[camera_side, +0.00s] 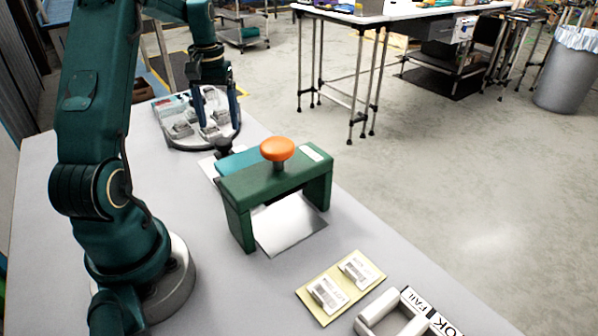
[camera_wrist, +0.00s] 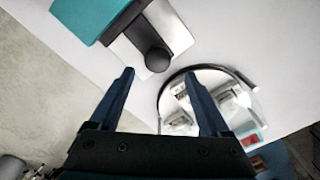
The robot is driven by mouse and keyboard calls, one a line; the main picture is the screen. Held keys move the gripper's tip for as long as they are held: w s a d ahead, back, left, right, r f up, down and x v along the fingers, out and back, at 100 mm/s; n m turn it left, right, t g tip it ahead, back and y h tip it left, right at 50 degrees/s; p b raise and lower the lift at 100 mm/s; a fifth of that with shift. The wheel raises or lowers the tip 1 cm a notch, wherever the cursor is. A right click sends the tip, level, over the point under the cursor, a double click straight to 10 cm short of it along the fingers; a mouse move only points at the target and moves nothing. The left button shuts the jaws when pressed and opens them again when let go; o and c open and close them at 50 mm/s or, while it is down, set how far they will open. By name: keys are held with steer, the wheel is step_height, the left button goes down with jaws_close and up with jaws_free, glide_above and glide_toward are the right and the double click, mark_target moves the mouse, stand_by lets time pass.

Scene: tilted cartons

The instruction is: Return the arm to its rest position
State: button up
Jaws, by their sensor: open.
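My gripper (camera_side: 218,105) is above the round grey tray (camera_side: 172,140) at the far end of the table in the side view. The tray holds several small white-and-grey cartons (camera_side: 211,132). In the wrist view my gripper (camera_wrist: 160,95) has its two dark blue fingers spread apart with nothing between them. The round tray (camera_wrist: 163,100) shows there behind the right finger, with cartons (camera_wrist: 232,95) in it. Part of the tray is hidden by that finger.
A green arch-shaped fixture (camera_side: 275,183) with an orange knob (camera_side: 277,149) stands mid-table, above a metal plate (camera_side: 290,228). Nearer is a yellow pad (camera_side: 318,306) with two cartons (camera_side: 327,294), beside a pale frame (camera_side: 378,308) and FAIL and OK labels (camera_side: 443,325).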

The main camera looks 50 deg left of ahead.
steer(key=shift+r, duration=0.4)
steer(key=shift+d, duration=0.1)
steer(key=w+d+r+m+t+y, duration=0.1)
steer(key=d+r+m, duration=0.1)
steer(key=d+r, duration=0.45)
steer(key=w+d+r+m+t, duration=0.2)
steer(key=d+r+m, duration=0.15)
steer(key=d, duration=0.55)
steer(key=s+d+f+m+t, duration=0.1)
steer(key=s+d, duration=0.3)
steer(key=s+d+f+m, duration=0.1)
steer(key=s+d, duration=0.3)
steer(key=s+d+f+m+t+h, duration=0.1)
steer(key=s+d, duration=0.2)
steer(key=d, duration=0.1)
steer(key=shift+s+m+t, duration=0.3)
steer(key=shift+s+m, duration=0.05)
steer(key=shift+s, duration=0.05)
steer(key=shift+s+f, duration=0.1)
steer(key=shift+f, duration=0.15)
steer(key=shift+r, duration=0.1)
